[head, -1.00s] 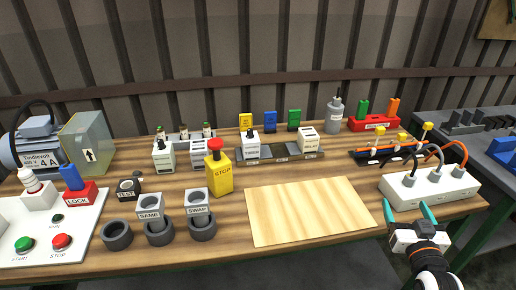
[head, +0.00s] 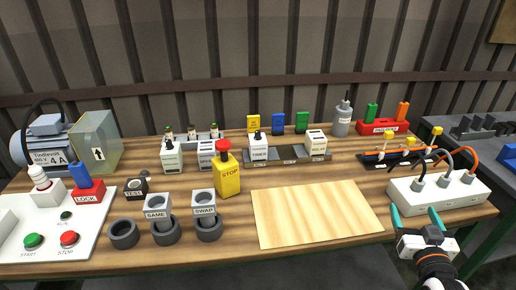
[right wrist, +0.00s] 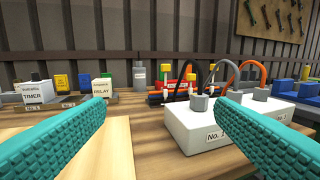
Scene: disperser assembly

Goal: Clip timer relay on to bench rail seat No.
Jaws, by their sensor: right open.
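A white block labelled TIMER (head: 257,152) with a dark knob on top stands at the left end of the grey bench rail (head: 290,158). It also shows at the left of the right wrist view (right wrist: 38,93). A white block labelled RELAY (right wrist: 101,88) stands at the rail's right end, also in the head view (head: 316,141). The rail's middle seats are bare; their small labels are too small to read. My right gripper (head: 416,214) is open and empty at the bench's front right edge, well apart from the rail. My left gripper is not in view.
A white box with cable plugs (head: 440,196) stands just beyond my right gripper. A bare wooden board (head: 315,215) lies front centre. A yellow STOP post (head: 227,180) stands left of it. Colored blocks and a grey bottle (head: 343,120) stand behind the rail.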

